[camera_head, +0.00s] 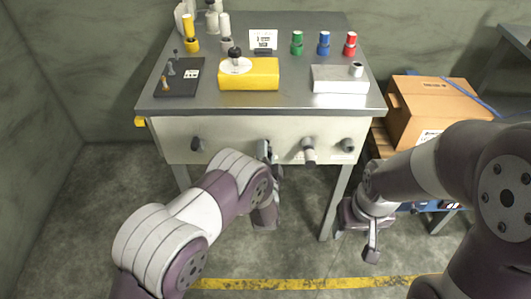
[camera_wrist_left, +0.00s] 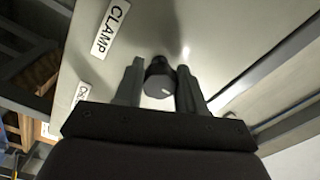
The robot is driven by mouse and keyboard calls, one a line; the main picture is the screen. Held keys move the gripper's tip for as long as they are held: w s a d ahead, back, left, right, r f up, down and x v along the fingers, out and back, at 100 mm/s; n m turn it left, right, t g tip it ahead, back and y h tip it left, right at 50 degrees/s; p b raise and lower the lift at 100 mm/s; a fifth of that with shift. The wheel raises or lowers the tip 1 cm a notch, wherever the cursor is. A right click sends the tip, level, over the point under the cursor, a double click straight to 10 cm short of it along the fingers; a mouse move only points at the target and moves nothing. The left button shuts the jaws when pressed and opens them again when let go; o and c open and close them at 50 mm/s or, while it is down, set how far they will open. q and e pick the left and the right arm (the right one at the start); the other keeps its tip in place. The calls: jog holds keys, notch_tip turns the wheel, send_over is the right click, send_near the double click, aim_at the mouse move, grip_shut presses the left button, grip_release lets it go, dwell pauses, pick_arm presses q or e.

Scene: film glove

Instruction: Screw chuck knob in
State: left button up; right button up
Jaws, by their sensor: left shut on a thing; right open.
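My left gripper (camera_head: 265,150) is at the front panel (camera_head: 230,152) of the bench, in the middle of a row of knobs. In the left wrist view its fingers (camera_wrist_left: 160,85) stand on both sides of a dark knob (camera_wrist_left: 159,80) with a white mark, and they are shut on it. The knob is at the panel face; its base is hidden. I cannot read a label that names it as the chuck knob. My right gripper (camera_head: 371,242) hangs low at the right of the bench, open and empty, away from the panel.
Other knobs on the panel are at the left (camera_head: 196,144), right of my gripper (camera_head: 308,152) and far right (camera_head: 347,145). A CLAMP label (camera_wrist_left: 109,29) shows in the wrist view. A cardboard box (camera_head: 437,110) stands right of the bench, near my right arm.

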pick_arm(q)
jog(key=shift+f, duration=0.1)
jog(key=o, duration=1.1)
jog(key=shift+c, duration=0.2)
jog(key=s, duration=1.2)
jog(key=shift+s+p, duration=0.4)
